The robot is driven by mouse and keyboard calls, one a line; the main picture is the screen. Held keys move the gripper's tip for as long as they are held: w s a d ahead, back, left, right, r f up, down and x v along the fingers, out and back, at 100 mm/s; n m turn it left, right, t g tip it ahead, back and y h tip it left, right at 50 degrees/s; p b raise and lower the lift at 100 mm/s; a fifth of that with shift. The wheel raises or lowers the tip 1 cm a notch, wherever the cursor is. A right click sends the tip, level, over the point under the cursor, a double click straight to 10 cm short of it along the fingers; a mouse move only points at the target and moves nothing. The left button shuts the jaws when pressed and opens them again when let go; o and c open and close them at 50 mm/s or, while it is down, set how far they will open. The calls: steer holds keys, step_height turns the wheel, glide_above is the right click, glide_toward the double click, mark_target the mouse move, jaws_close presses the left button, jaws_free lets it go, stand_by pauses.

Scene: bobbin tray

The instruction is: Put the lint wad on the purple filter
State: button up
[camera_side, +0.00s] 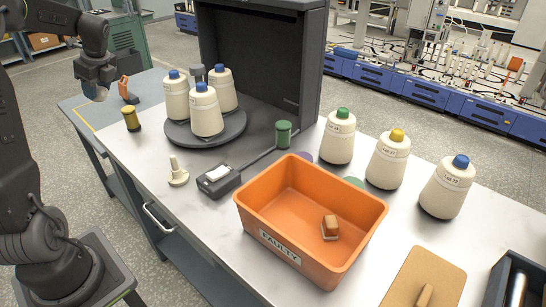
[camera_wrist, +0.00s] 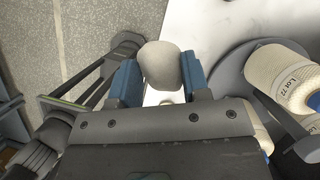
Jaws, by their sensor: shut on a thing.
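The lint wad (camera_wrist: 165,65) is a rounded grey-white lump between the two blue fingers in the wrist view. My gripper (camera_wrist: 161,78) is shut on it. In the side view my gripper (camera_side: 96,92) is held up at the far left, above the left end of the table. The purple filter (camera_side: 302,157) shows as a small purple patch lying on the table just behind the orange bin. The bin hides part of it. It is well to the right of my gripper, and nothing is seen on its visible part.
The orange bin (camera_side: 262,225), marked FAULTY, holds a small brown block. Cream bobbins stand on a dark turntable (camera_side: 225,135) and along the right. A green spool (camera_side: 284,134), grey device (camera_side: 218,181), pale cone (camera_side: 177,172) and yellow spool (camera_side: 131,118) stand nearby. A green disc (camera_side: 354,182) lies behind the bin.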

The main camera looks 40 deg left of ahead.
steer(key=w+d+n+g+h, duration=0.25)
steer(key=w+d+n, duration=0.35)
steer(key=w+n, duration=0.35)
steer(key=n+t+h, duration=0.6)
steer(key=n, duration=2)
glide_above(306, 159)
steer(key=a, duration=0.2)
steer(key=f, duration=1.1)
steer(key=shift+s+f, duration=0.3)
steer(key=shift+s, duration=0.1)
steer(key=shift+w+d+f, duration=0.15)
steer(key=shift+d+f, duration=0.1)
steer(key=shift+d, duration=0.05)
steer(key=shift+f, duration=1.9)
steer(key=shift+f, duration=0.15)
